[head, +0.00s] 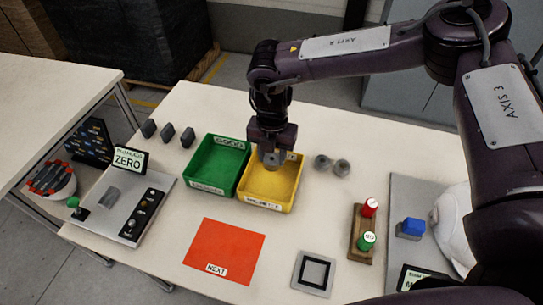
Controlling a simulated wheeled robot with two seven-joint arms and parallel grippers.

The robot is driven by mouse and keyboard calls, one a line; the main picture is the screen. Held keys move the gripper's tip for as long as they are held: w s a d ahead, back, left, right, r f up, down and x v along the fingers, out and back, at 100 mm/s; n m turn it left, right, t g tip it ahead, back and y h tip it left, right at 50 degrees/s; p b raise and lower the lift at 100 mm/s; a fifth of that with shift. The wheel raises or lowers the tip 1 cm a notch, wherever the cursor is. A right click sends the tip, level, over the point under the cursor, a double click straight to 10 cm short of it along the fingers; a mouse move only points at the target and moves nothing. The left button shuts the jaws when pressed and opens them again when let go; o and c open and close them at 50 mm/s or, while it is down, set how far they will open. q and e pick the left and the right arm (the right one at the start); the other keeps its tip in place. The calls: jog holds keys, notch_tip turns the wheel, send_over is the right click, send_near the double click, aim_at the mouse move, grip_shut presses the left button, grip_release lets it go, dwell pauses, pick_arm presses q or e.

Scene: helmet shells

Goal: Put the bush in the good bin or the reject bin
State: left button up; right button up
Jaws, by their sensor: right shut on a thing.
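My right gripper (271,152) points down over the yellow bin (268,187), near its back wall. It is shut on a small grey bush (271,159), which hangs over the inside of the yellow bin. I cannot tell whether the bush touches the bin. The green bin (217,165) stands directly left of the yellow one, with a label on its back rim that seems to read GOOD. The yellow bin's label is too small to read, and the gripper partly covers its back rim. My left gripper is not in view.
Grey bushes (322,163) stand right of the yellow bin. A gauge plate with a ZERO display (129,159) is left. A white helmet shell (455,222) is right.

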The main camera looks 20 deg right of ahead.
jog(key=shift+s+f, duration=0.1)
jog(key=shift+f, duration=0.15)
jog(key=shift+s+f+b, duration=0.1)
jog(key=shift+f+b, duration=0.15)
jog(key=shift+b, duration=0.2)
notch_tip(320, 180, down, 5)
jog(key=b, duration=0.4)
jog(key=shift+f+b, duration=0.15)
jog(key=shift+b, duration=0.2)
jog(key=shift+f, duration=0.25)
pick_arm(q)
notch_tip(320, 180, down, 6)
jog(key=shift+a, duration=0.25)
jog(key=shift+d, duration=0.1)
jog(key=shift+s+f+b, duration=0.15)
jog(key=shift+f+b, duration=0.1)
jog(key=shift+b, duration=0.1)
pick_arm(e)
jog(key=shift+f, duration=0.4)
jog(key=o, duration=1.1)
